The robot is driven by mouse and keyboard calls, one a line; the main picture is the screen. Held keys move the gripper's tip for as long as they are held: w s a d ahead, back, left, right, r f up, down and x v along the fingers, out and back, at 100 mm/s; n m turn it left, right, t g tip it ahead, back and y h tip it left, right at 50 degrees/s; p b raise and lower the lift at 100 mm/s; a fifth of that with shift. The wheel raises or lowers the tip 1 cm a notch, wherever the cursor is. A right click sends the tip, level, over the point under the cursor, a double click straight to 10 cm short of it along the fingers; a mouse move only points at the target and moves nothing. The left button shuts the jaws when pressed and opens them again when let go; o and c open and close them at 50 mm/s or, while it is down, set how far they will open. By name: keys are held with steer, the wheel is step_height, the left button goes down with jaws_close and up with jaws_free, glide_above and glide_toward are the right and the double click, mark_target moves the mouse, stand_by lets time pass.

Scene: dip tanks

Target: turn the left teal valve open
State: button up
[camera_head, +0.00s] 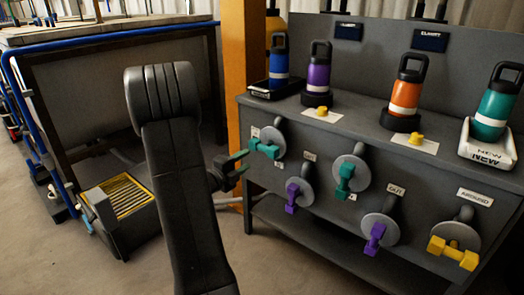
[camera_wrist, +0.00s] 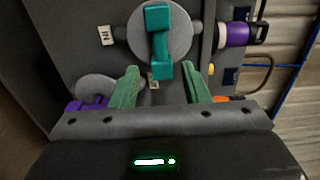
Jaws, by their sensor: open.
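The left teal valve (camera_head: 265,148) is on the front panel of the grey cabinet, upper left. Its bar handle lies roughly level, slightly tilted, across a round grey disc. It fills the top middle of the wrist view (camera_wrist: 159,42). My gripper (camera_head: 243,160) is open, with green fingers, just left of the valve in the head view. In the wrist view my gripper (camera_wrist: 160,70) has its fingertips either side of the near end of the handle. I see no clear contact, and cannot tell the depth between them.
Another teal valve (camera_head: 345,180), two purple valves (camera_head: 292,195) (camera_head: 374,238) and a yellow valve (camera_head: 452,252) are on the same panel. Several bottles stand on top, including a purple one (camera_head: 318,76). An orange post (camera_head: 246,70) stands close left of the cabinet.

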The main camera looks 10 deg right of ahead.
mark_target(262, 149)
steer(key=b+x, duration=0.1)
steer(key=x, duration=1)
steer(key=shift+b, duration=0.35)
jaws_close()
